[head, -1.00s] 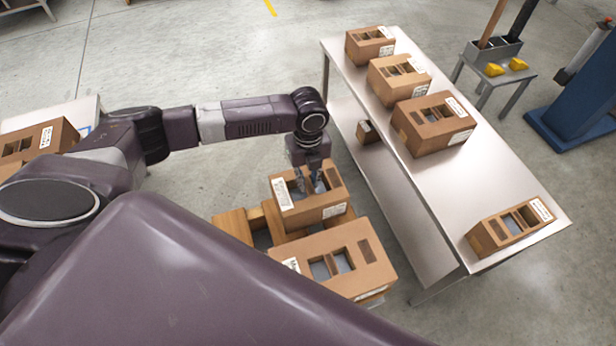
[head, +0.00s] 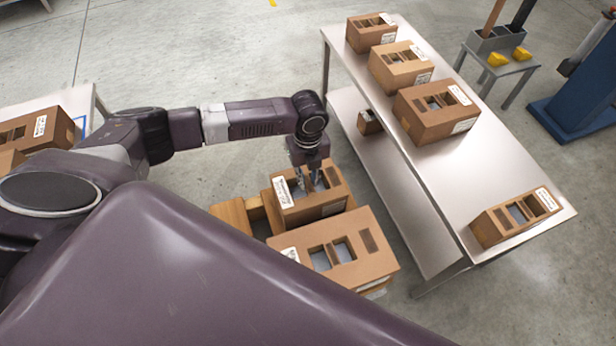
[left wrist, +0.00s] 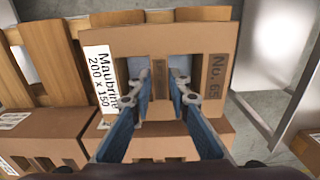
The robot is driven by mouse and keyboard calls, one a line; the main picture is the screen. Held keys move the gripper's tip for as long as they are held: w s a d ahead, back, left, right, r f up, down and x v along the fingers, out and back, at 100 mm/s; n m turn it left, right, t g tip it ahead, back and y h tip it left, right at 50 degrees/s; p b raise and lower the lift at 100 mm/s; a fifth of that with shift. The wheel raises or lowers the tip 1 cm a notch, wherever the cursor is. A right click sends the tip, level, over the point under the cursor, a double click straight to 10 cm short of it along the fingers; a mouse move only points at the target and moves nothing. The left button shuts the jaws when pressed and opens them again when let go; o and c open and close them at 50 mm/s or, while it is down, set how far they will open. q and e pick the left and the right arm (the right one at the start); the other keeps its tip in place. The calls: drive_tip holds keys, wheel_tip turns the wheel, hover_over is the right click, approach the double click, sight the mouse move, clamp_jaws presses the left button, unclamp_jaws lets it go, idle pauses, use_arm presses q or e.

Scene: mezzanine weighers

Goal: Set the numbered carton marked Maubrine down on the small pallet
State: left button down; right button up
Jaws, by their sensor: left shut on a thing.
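The Maubrine carton (head: 325,206) is a brown box with openings in its top and white labels. The left wrist view shows its label "Maubrine 200 x 150" and the print "No. 65" on its top (left wrist: 217,45). My left gripper (head: 311,188) is shut on the bar between its openings; the fingers (left wrist: 160,95) reach into them. The small wooden pallet (head: 230,216) is under the carton, with bare slats to its left, also in the left wrist view (left wrist: 47,45). I cannot tell whether the carton touches the slats. My right gripper is not in view.
A larger carton (head: 372,262) stands close in front of the held carton. A metal table (head: 455,180) with several cartons is to the right, with a small box (head: 369,122) on its lower shelf. More cartons (head: 40,128) stand at the left edge.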

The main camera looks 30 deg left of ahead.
use_arm(q)
drive_tip(key=shift+f, duration=0.25)
idle(0.4)
drive_tip(key=c, duration=1.7)
unclamp_jaws()
drive_tip(key=shift+c, duration=0.2)
wheel_tip(320, 180, up, 12)
